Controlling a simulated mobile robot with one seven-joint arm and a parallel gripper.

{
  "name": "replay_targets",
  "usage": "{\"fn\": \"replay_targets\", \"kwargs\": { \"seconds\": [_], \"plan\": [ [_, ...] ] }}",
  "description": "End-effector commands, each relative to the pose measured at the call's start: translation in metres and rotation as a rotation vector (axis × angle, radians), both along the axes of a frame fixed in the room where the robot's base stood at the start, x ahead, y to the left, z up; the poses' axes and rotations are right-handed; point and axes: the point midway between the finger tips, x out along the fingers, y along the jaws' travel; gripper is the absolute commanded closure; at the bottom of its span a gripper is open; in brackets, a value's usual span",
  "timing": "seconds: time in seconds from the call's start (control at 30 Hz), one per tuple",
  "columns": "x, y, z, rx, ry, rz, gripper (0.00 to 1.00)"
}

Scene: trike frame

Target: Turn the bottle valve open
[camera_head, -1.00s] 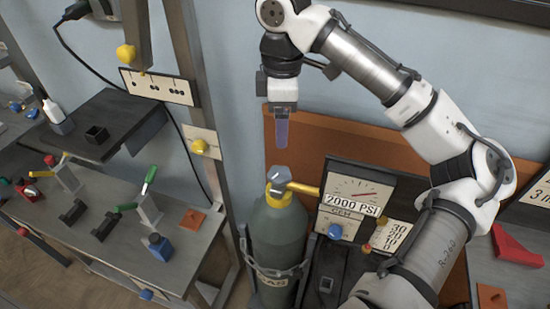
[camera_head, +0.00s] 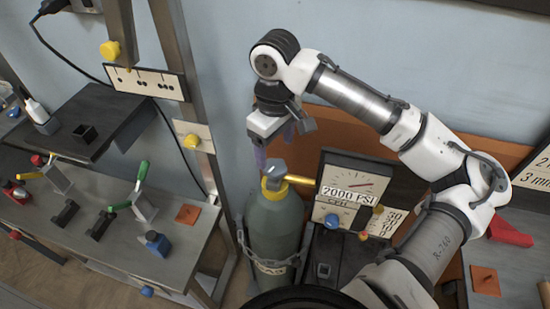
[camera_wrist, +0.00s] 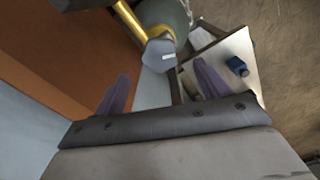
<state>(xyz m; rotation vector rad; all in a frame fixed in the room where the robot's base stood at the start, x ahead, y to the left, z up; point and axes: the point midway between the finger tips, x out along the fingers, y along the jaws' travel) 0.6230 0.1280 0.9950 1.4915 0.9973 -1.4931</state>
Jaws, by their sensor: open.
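The bottle valve (camera_head: 275,172) is a grey faceted knob on the yellow collar of a dark green gas bottle (camera_head: 274,225). A brass pipe runs from the collar to the right. In the wrist view the valve (camera_wrist: 159,55) shows ahead of the fingertips, between their lines. My gripper (camera_head: 273,152) is open and empty, just above the valve, with its two purple fingers spread. In the wrist view, one finger of my gripper (camera_wrist: 161,72) is on each side of the knob. I cannot tell whether a finger touches it.
A pressure gauge panel (camera_head: 352,186) reading 2000 PSI stands right of the bottle. An orange board (camera_head: 345,130) is behind. A metal post (camera_head: 176,60) rises left of the bottle. The left bench (camera_head: 120,235) holds clamps and small blocks.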

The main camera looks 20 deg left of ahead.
Motion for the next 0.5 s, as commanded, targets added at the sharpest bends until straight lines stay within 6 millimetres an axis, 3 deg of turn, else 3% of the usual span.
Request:
{"fn": "replay_targets", "kwargs": {
  "seconds": [0.2,0.5],
  "plan": [
    [0.0,0.0,-0.037,0.0,0.001,-0.001,0.26],
    [0.0,0.0,-0.055,0.0,-0.001,0.001,0.26]
  ]
}}
